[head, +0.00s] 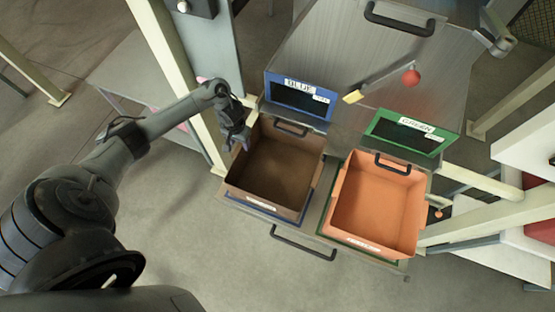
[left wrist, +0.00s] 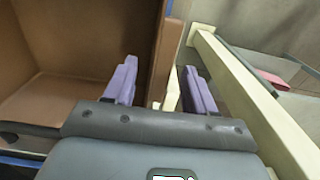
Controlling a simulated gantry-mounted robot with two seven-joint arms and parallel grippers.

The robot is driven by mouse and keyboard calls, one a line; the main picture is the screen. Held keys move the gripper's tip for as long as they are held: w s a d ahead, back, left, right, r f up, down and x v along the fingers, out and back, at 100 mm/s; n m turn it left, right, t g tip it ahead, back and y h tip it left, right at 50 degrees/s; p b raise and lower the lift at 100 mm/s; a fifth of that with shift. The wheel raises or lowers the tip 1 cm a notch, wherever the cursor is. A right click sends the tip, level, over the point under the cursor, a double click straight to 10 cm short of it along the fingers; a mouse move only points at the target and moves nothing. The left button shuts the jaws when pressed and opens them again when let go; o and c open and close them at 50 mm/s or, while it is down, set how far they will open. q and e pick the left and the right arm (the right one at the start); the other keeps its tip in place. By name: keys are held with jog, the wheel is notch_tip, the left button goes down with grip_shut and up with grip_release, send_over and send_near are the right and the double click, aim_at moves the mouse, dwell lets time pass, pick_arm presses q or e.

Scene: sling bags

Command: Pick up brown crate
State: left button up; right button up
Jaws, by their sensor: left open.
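The brown crate (head: 275,172) stands on the left side of the metal stand, in front of the blue-framed sign, and looks empty. In the left wrist view the crate (left wrist: 90,40) fills the upper left. My left gripper (head: 237,140) is at the crate's left rim, near its far left corner. In the left wrist view its two purple-grey fingers (left wrist: 160,85) are apart, with the crate's side wall showing between them. I cannot tell whether they touch the wall. My right gripper is not in view.
An orange crate (head: 374,208) stands just right of the brown one, in front of a green-framed sign (head: 411,132). The blue-framed sign (head: 300,97) stands behind the brown crate. A pale post (head: 205,125) rises close to my left gripper. Floor in front is clear.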

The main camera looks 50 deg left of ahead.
aim_at(240, 145)
pick_arm(q)
notch_tip(240, 145, down, 5)
jog(key=shift+s+f+b, duration=0.1)
jog(key=shift+b, duration=0.95)
jog(key=shift+c, duration=0.3)
grip_shut()
